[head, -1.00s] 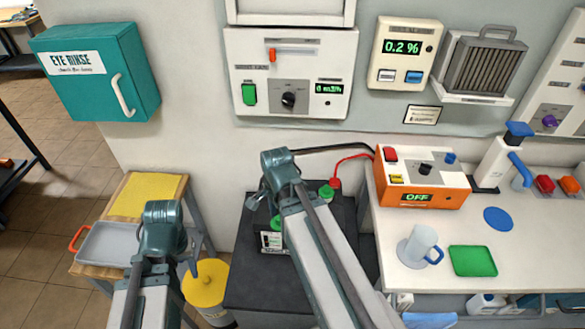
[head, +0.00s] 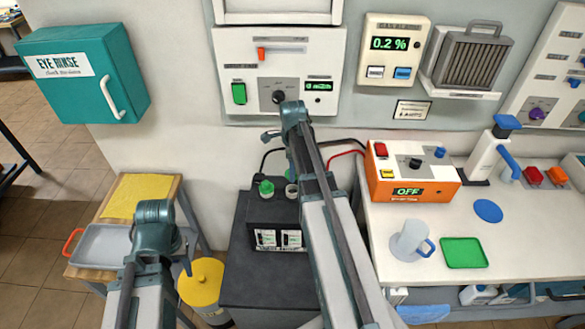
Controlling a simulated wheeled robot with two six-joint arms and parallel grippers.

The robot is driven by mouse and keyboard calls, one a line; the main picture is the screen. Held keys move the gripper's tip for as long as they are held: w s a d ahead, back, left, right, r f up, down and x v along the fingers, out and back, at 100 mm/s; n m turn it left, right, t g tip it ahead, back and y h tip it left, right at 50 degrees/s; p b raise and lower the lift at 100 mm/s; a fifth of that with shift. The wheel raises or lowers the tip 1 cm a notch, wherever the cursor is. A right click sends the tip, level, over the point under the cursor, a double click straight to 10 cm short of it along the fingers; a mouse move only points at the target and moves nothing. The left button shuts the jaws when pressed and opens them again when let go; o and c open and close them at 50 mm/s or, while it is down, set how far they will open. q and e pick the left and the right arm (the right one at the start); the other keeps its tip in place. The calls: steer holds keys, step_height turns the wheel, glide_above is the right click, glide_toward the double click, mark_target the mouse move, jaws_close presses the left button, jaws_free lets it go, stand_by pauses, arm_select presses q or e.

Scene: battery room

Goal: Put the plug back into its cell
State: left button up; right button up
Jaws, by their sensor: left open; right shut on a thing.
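My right gripper (head: 272,137) is raised above the dark battery box (head: 268,275), in front of the wall. It is shut on the plug, which my wrist and forearm hide almost entirely. On the box top, a green plug (head: 266,187) sits on a cell at the left. Beside it is a pale round cell opening (head: 291,190) with no cap visible on it. My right forearm covers the right part of the box top. My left gripper (head: 186,265) is open and empty, near the grey tray at the left, away from the box.
The orange charger (head: 410,185) reads OFF on the white bench (head: 510,238); its cables run behind my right arm. A mug (head: 412,240) and green tray (head: 464,253) stand there. A yellow bin (head: 202,287) and grey tray (head: 100,245) are at the left. The wall panel (head: 320,72) is close behind.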

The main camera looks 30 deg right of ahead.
step_height(320, 180, down, 6)
steer(key=b, duration=0.6)
steer(key=shift+f, duration=0.15)
steer(key=shift+f, duration=0.15)
stand_by(1.8)
steer(key=o, duration=1.4)
steer(key=shift+r+p, duration=3.35)
steer(key=shift+r, duration=0.2)
